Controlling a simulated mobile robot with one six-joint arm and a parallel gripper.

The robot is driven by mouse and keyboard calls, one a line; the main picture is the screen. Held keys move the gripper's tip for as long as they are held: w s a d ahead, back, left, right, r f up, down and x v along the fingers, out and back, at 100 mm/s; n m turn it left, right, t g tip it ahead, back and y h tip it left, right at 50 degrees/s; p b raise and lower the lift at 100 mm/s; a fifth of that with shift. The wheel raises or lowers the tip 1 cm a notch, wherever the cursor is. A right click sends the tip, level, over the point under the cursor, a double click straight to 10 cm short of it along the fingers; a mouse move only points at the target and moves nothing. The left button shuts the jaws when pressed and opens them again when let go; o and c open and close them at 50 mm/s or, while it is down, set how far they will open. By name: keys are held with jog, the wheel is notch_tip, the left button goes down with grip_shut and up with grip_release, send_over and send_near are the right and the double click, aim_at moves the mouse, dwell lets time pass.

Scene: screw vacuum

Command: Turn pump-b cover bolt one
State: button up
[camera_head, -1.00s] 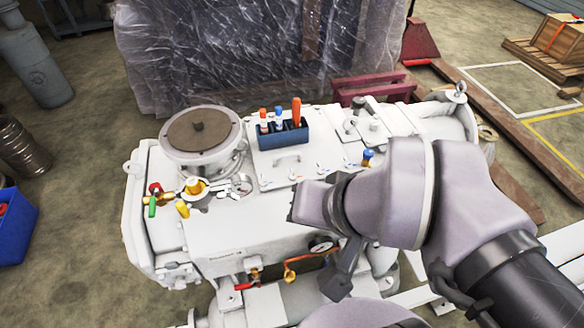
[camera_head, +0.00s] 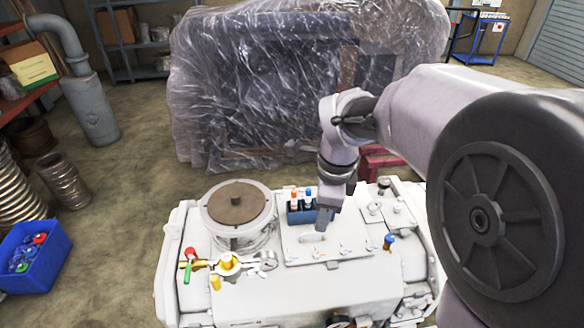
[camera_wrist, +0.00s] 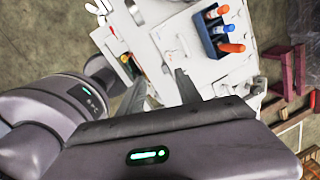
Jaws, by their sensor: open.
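The white pump (camera_head: 300,296) stands in front of me. A light cover plate (camera_head: 355,247) with a small handle lies on its top, right of the round brown-topped port. Several small bolts, such as one near the plate's front edge (camera_head: 318,252), show with tiny coloured marks; I cannot tell which is bolt one. My gripper (camera_head: 324,226) points down over the plate near its handle, in front of the tool holder. In the wrist view its two fingers (camera_wrist: 163,88) are apart with nothing between them. The arm partly hides the plate's back.
A blue tool holder (camera_head: 297,214) with orange- and blue-handled tools stands close behind my gripper. The round port (camera_head: 237,198), yellow valve fittings (camera_head: 227,264) and a gauge stand left. A blue-capped fitting (camera_head: 388,241) stands right. A plastic-wrapped crate (camera_head: 280,90) is behind.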

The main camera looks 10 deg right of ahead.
aim_at(316, 255)
jog(key=w+d+f+m+g+p, duration=0.1)
jog(key=w+f+m+g+p, duration=0.1)
jog(key=w+f+m, duration=0.35)
jog(key=shift+m+h, duration=0.3)
jog(key=shift+m, duration=0.05)
notch_tip(316, 255, down, 17)
jog(key=b, duration=0.5)
jog(key=shift+s+r, duration=0.1)
jog(key=shift+s, duration=0.05)
grip_shut()
